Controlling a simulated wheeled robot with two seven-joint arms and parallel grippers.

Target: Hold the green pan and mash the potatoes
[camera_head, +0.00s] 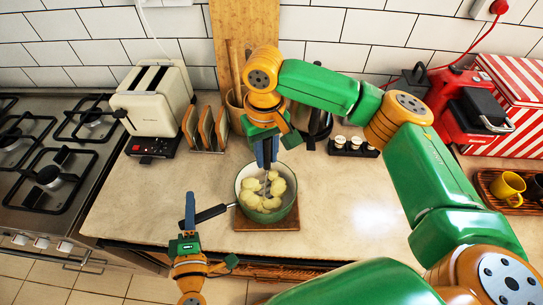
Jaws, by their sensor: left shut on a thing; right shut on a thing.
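The green pan (267,218) sits on a brown board (289,221) on the counter. Pale potatoes (251,201) lie in it. My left gripper (191,217) is shut on the pan's black handle (211,214), left of the pan. My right gripper (267,150) is above the pan, pointing down, shut on a masher (266,181). The masher's shaft reaches down among the potatoes. Its top is hidden by the gripper, and its lower end is hard to make out.
A cream toaster (155,103) and a toast rack (206,130) with slices stand back left. A black holder with small jars (353,146) stands back right. A red coffee machine (462,102) and a tray with a yellow mug (508,187) are far right. A gas stove (45,165) is left.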

